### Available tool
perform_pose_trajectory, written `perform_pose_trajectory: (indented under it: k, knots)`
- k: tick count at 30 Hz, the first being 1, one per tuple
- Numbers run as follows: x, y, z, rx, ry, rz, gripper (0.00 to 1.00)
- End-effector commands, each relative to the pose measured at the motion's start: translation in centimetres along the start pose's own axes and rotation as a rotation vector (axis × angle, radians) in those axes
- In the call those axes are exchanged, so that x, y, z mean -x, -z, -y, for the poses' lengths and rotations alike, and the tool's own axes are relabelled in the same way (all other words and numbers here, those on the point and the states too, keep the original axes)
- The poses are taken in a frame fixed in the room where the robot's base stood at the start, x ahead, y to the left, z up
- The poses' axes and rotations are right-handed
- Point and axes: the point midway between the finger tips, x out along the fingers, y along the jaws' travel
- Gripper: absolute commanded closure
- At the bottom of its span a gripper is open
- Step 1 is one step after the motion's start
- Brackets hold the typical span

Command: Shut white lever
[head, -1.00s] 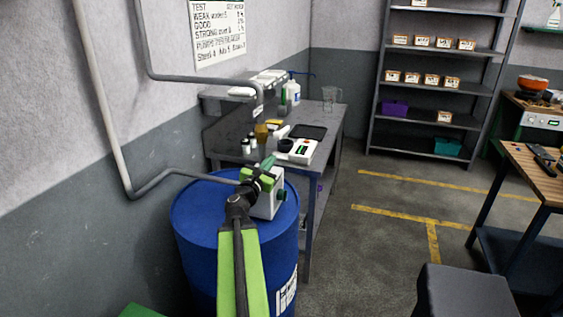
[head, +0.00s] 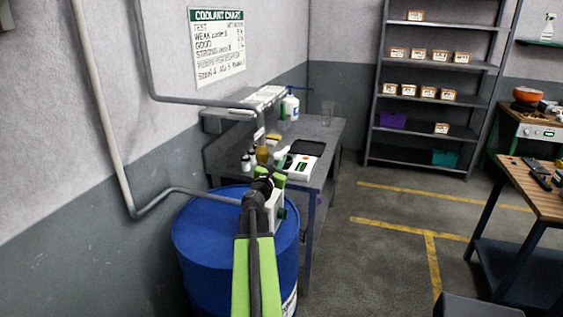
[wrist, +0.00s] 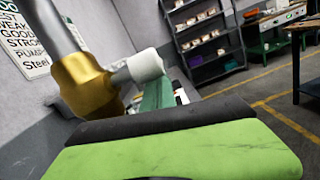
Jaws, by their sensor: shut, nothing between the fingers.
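The white lever (wrist: 142,66) sticks out to the right from a brass valve body (wrist: 88,85) in the wrist view, roughly level in the picture. In the head view the brass body (head: 262,154) shows small above the blue drum, and the lever is hard to make out there. My gripper (wrist: 158,95) is shut and empty. Its green fingertips are just below and in front of the lever's end in the wrist view. I cannot tell whether they touch it. In the head view my gripper (head: 284,161) is beyond the drum's top, partly hidden by my arm.
A blue drum (head: 205,235) stands below my arm. A grey pipe (head: 160,205) runs along the wall. Shelves (head: 425,110) stand at the back.

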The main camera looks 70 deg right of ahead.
Motion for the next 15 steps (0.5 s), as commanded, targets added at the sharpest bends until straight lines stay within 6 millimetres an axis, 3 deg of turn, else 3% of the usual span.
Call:
perform_pose_trajectory:
  k: [10, 15]
  knots:
    - [-0.1, -0.1, 0.0, 0.0, 0.0, 0.0, 1.0]
    - [-0.7, -1.7, -0.1, 0.0, 0.002, 0.001, 1.0]
